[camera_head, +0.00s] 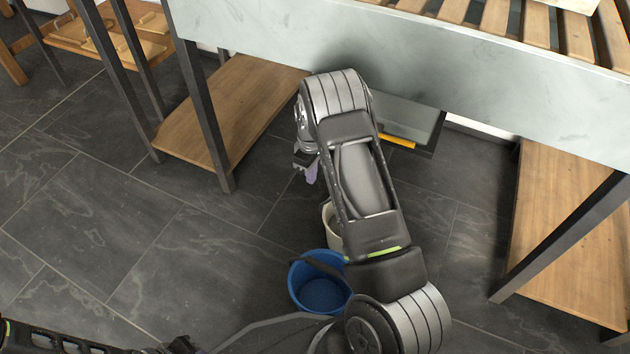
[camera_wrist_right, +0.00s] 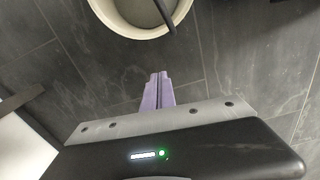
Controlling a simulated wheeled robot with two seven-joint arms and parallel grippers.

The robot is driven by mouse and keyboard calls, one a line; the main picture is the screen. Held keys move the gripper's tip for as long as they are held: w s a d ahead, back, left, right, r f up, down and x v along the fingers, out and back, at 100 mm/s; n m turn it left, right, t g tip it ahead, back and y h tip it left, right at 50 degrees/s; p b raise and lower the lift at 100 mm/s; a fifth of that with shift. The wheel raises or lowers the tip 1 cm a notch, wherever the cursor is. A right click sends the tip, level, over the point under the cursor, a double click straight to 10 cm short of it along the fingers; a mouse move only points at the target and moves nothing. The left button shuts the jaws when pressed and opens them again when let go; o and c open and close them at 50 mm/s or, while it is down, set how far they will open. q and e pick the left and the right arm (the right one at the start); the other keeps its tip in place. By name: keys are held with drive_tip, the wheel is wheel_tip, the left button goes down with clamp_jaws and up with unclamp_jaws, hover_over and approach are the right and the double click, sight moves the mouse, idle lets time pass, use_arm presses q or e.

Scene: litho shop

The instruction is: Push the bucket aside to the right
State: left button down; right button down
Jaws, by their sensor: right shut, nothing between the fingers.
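A cream bucket (camera_head: 331,226) stands on the floor, mostly hidden behind my right forearm in the head view. My right gripper (camera_head: 311,174) is shut and empty, low beside the table and beyond the cream bucket. In the right wrist view its purple fingertips (camera_wrist_right: 159,76) are apart from the rim. My left gripper is out of view; only part of that arm shows.
A grey-sided table (camera_head: 400,45) with a slatted top spans the back. Wooden lower shelves are at the left (camera_head: 225,110) and right (camera_head: 570,230), on dark legs. A grey tray-like unit (camera_head: 405,115) sits beneath the table. Tiled floor is clear at the left.

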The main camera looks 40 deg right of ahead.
drive_tip(key=s+d+f+b, duration=0.1)
drive_tip(key=s+f+b, duration=0.2)
drive_tip(key=f+b, duration=0.2)
wheel_tip(320, 180, down, 4)
drive_tip(key=shift+s+d+r, duration=0.15)
drive_tip(key=shift+s+d, duration=0.1)
drive_tip(key=shift+s, duration=0.1)
drive_tip(key=s, duration=0.2)
drive_tip(key=s+d+p, duration=0.1)
drive_tip(key=shift+s+d, duration=0.2)
drive_tip(key=shift+s, duration=0.15)
drive_tip(key=shift+w, duration=0.15)
